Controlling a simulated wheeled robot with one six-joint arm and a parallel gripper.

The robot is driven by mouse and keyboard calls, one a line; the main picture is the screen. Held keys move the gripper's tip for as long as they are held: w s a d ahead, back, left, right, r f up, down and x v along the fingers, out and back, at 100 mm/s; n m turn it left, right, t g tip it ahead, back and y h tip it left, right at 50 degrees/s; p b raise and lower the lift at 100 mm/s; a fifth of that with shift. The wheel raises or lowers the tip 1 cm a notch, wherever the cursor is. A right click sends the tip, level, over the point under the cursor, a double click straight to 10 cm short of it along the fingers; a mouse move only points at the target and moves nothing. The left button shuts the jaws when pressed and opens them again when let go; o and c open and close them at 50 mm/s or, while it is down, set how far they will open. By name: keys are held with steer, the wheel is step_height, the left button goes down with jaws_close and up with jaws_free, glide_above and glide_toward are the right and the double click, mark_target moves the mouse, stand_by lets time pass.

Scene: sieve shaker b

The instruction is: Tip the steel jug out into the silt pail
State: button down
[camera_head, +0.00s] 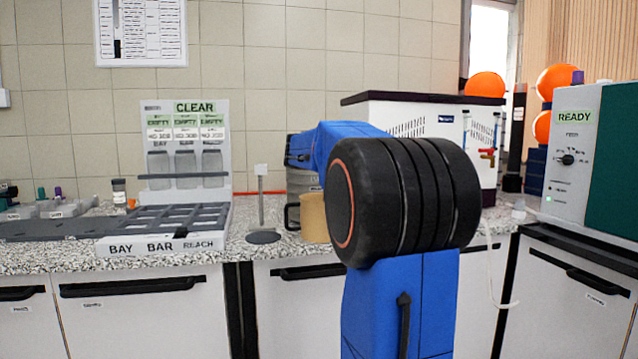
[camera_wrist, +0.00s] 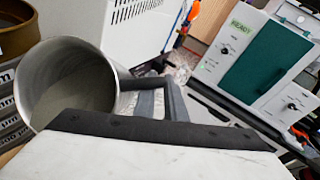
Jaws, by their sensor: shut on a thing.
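The steel jug (camera_wrist: 108,62) is at the left of the wrist view, its round mouth facing the camera. A flat grey surface shows inside; I cannot tell whether it is silt or the jug's bottom. My gripper (camera_wrist: 158,98) is shut on the jug at its right side, with the dark fingers beside the wall. The grip itself is partly hidden. In the head view my arm hides the gripper. A tan vessel (camera_head: 313,218) with a black handle stands on the counter just left of my arm, partly covered; I cannot tell whether it is the silt pail.
A grey rack (camera_head: 165,218) marked BAY BAR REACH and a CLEAR panel (camera_head: 185,125) stand on the left counter. A white box (camera_head: 405,120) is behind my arm. The READY machine (camera_head: 572,180) is at right.

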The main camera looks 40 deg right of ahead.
steer(key=shift+b, duration=0.45)
steer(key=shift+w+a+r+h, duration=0.15)
steer(key=shift+a+h, duration=0.2)
steer(key=shift+h, duration=0.4)
steer(key=shift+w+a+r+h, duration=0.15)
steer(key=shift+a+h, duration=0.2)
steer(key=shift+h, duration=0.4)
stand_by(2.5)
